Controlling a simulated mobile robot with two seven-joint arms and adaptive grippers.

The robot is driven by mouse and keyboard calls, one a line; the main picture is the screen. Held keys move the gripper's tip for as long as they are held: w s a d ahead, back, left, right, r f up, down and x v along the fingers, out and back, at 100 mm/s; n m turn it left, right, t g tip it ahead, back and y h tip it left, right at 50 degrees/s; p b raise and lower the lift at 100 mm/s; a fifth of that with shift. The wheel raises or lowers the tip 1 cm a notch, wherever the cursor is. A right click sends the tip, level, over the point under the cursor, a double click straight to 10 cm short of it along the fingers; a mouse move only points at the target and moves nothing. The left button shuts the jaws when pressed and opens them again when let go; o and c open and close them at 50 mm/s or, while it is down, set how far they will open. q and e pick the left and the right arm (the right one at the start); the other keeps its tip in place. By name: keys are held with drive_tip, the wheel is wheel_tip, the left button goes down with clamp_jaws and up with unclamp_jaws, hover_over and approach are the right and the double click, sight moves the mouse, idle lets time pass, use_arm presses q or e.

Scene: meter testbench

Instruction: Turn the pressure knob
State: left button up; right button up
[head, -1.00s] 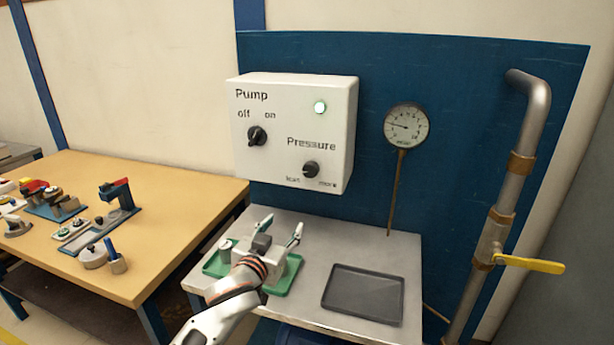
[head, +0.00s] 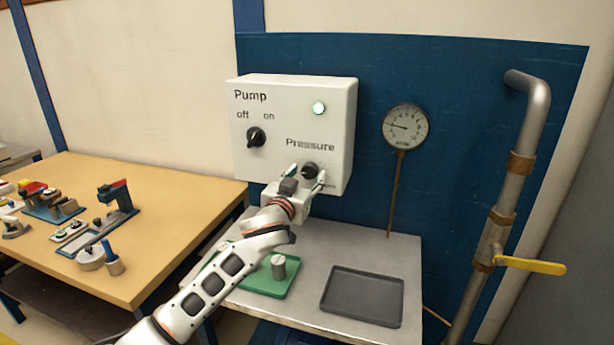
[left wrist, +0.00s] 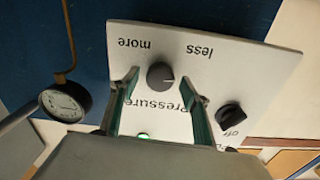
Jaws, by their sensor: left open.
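The black pressure knob (head: 310,170) is at the lower right of the white pump box (head: 260,180), above the "less" and "more" labels. My left gripper (head: 306,177) is open in front of it, its fingers on either side of the knob in the head view. In the left wrist view the knob (left wrist: 160,75) shows between and beyond the two open fingertips (left wrist: 167,85), and I see no contact. The gripper partly hides the "less" and "more" labels in the head view. My right gripper is not in view.
The pump knob (head: 256,137) and a lit green lamp (head: 319,108) are on the same box. A round gauge (head: 405,125) stands to the right. Below are a green tray (head: 262,283) with a metal cylinder (head: 278,267) and an empty dark tray (head: 362,296).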

use_arm(q)
drive_tip(key=shift+w+d, duration=0.15)
drive_tip(key=shift+w, duration=0.25)
drive_tip(key=c, duration=1.1)
